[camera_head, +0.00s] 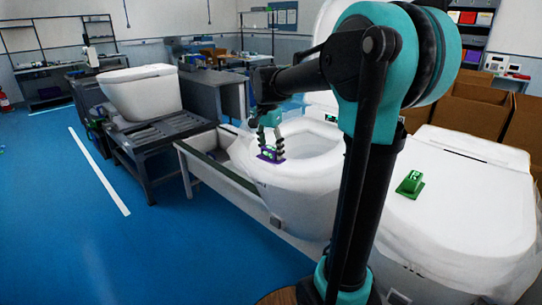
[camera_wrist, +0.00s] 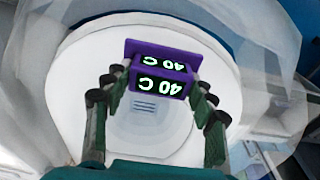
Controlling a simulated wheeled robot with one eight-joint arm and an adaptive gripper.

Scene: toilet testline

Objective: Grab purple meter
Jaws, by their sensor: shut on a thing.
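The purple meter (camera_wrist: 160,73) reads "40 C" on two display faces, upside down in the wrist view. In the head view the purple meter (camera_head: 270,155) is at the front left rim of an open toilet bowl (camera_head: 318,147). My gripper (camera_head: 271,140) reaches down over it from above. In the wrist view my gripper (camera_wrist: 158,88) has its green and black fingers on the left and right sides of the meter, shut on it. The white bowl (camera_wrist: 85,75) lies behind the meter there. Whether the meter touches the rim is unclear.
A green meter (camera_head: 410,184) sits on a closed, plastic-wrapped toilet (camera_head: 450,215) at the right. Another white toilet (camera_head: 141,92) stands on a dark bench at the left. Cardboard boxes (camera_head: 472,108) stand at the back right. The blue floor (camera_head: 60,210) at the left is clear.

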